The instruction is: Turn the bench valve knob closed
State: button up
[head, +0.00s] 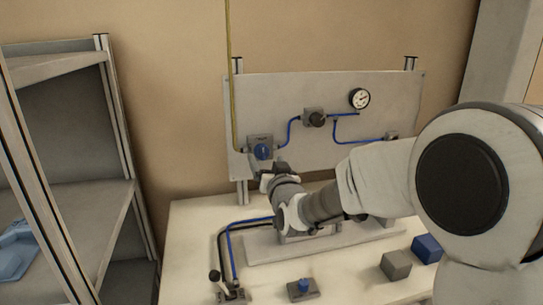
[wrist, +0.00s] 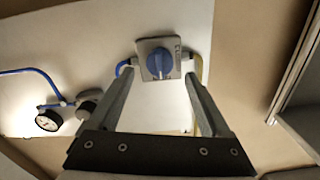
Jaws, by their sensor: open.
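A blue valve knob (head: 263,151) on a square grey plate is mounted at the left of the upright panel (head: 300,95). In the wrist view this knob (wrist: 160,65) faces me between the fingertips, beyond them, with lettering on its plate. My gripper (wrist: 160,82) is open and empty, its two fingers spread to either side of the knob; no contact shows. In the head view my gripper (head: 270,173) is just below and in front of the knob. A second small blue knob (head: 304,286) sits on a grey base at the bench's front.
A gauge (head: 359,98) and a dark round fitting (head: 314,119) are on the panel with blue tubing. A lever unit (head: 231,291), a grey block (head: 396,265) and a blue block (head: 427,248) are on the bench (head: 190,225). A shelf unit (head: 75,200) stands left.

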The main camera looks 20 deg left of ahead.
aim_at(264, 155)
jog(key=shift+x, duration=1.85)
grip_shut()
